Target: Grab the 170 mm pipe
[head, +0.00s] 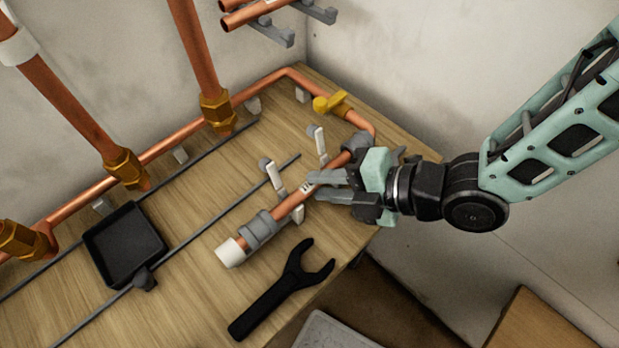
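A short copper pipe (283,209) lies over the bench, running from a white end (230,252) at lower left toward the upper right. It carries a small white label near its middle, too small to read. My gripper (314,187) comes in from the right with its two grey fingers apart. The fingertips reach the pipe by the label; I cannot tell whether they straddle it or touch it. Two more copper pipes (246,15) lie on a grey wall rack (270,32) at the top, one with a label partly in view. No length is readable on any pipe.
Grey clamps (260,229) with white levers (275,176) stand beside the pipe. A black wrench (283,290) and a black tray (124,243) are on the bench (190,305). Vertical copper pipes with brass fittings (126,168) and a yellow valve (331,104) stand around it.

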